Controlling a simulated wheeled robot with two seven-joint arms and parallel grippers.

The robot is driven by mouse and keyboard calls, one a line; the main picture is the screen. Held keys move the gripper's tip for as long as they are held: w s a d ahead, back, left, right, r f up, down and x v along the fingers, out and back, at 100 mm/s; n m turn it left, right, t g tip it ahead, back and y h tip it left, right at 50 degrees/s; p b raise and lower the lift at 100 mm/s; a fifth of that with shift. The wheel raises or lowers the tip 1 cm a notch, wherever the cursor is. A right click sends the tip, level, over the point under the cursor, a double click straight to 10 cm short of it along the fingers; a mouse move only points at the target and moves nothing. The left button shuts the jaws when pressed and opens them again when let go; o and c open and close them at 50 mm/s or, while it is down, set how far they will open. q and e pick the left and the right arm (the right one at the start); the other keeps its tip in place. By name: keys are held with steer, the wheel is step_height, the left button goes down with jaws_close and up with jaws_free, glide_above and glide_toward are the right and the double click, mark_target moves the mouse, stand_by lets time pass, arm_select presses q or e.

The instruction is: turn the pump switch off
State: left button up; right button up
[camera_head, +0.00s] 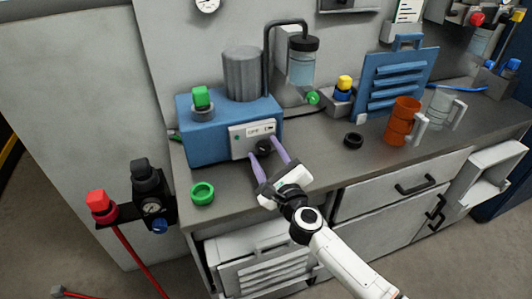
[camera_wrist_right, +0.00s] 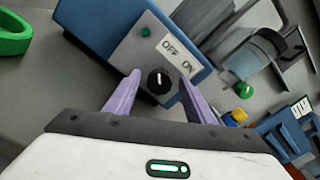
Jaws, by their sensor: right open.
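The pump is a blue box (camera_head: 205,140) on the bench with a grey cylinder (camera_head: 243,75) on top. Its light front panel (camera_wrist_right: 140,55) carries a small green spot and a label (camera_wrist_right: 180,54) reading OFF and ON. The pump switch is a round black knob (camera_wrist_right: 160,83) below the label; it also shows in the head view (camera_head: 264,147). A small pale mark on the knob is too small to read surely. My right gripper (camera_head: 262,150) is open, its purple fingers at either side of the knob, with gaps visible in the wrist view. My left gripper is not in view.
A green ring (camera_head: 202,193) lies at the bench's front left, a black ring (camera_head: 353,140) to the right. A jar (camera_head: 302,65) on a stand is behind the pump. A blue louvred panel (camera_head: 398,80) and orange mug (camera_head: 402,122) stand right. Bare bench lies between.

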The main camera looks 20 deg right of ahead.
steer(key=s, duration=1)
steer(key=shift+s+d, duration=0.15)
steer(key=shift+d, duration=0.05)
steer(key=s+a+f+n+g+y, duration=0.6)
steer(key=s+f+n, duration=0.55)
steer(key=n, duration=0.75)
steer(key=s+d+f+n+g+h, duration=0.3)
steer(key=s+d+f+n+h, duration=0.1)
steer(key=s+f+n, duration=0.7)
steer(key=shift+s+f+n+g, duration=0.3)
steer(key=shift+s+f, duration=0.4)
steer(key=shift+s, duration=0.3)
